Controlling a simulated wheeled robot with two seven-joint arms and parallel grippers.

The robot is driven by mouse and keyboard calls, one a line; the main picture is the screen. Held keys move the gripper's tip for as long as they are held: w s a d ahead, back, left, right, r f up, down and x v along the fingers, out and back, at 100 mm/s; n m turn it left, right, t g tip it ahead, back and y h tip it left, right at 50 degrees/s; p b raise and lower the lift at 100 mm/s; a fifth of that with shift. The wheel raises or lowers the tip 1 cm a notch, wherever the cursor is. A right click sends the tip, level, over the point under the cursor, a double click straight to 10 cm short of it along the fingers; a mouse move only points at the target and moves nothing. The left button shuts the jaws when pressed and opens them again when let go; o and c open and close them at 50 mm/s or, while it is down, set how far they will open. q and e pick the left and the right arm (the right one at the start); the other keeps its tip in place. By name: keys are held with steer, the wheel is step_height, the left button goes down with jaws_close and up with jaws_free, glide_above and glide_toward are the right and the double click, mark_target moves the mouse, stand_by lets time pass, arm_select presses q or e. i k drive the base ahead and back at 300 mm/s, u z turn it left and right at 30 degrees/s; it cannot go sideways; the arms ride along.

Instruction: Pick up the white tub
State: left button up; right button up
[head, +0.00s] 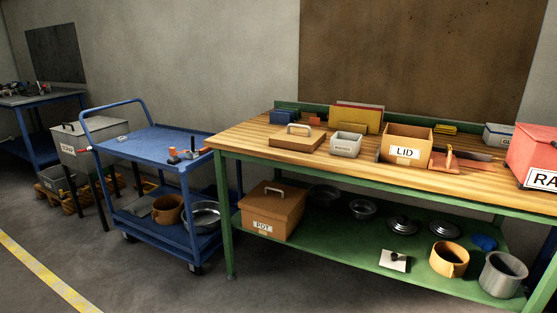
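A small white-grey tub (346,150) with a label on its front stands upright on the wooden top of the green-framed workbench (245,137). It is between a low brown box with a metal handle (297,143) on its left and a cardboard box labelled LID (404,152) on its right. Its label is too small to read. The tub's contents cannot be made out. Neither of my grippers shows in the head view.
A yellow holder (354,119) stands behind the tub. A red box (533,152) stands at the bench's right end. Pots, lids and a box labelled POT (270,211) fill the green lower shelf (345,255). A blue cart (160,146) stands left. The front floor is clear.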

mark_target(346, 144)
steer(key=u, duration=1.1)
steer(key=i, duration=2.25)
steer(key=z, duration=1.45)
steer(key=i, duration=0.7)
steer(key=z, duration=0.7)
